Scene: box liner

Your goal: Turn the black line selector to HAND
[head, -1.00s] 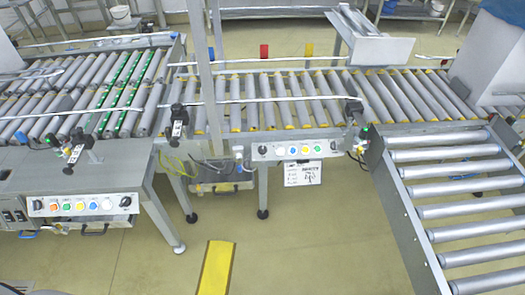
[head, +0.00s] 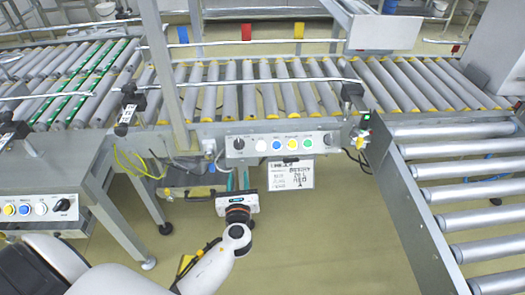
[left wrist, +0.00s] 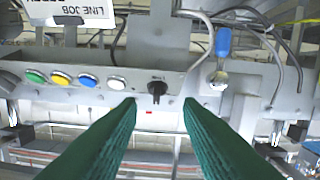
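The conveyor's control panel (head: 270,158) has a black selector (head: 238,143) at its left end in the head view, beside a white button. The same black selector shows in the left wrist view (left wrist: 157,87), with a small label by it that I cannot read for sure. My left gripper (head: 238,172) is open and empty just below the panel. In the left wrist view its two green fingers (left wrist: 159,102) are spread on either side of the selector, apart from it. Which position the selector points to is too small to tell. My right gripper is not in view.
White, blue, yellow and green buttons (head: 284,145) and another black knob (head: 328,140) share the panel. A paper sign (head: 291,174) hangs below it. A blue-topped part (left wrist: 223,42) and cables are near the right finger. Another panel (head: 38,208) stands left.

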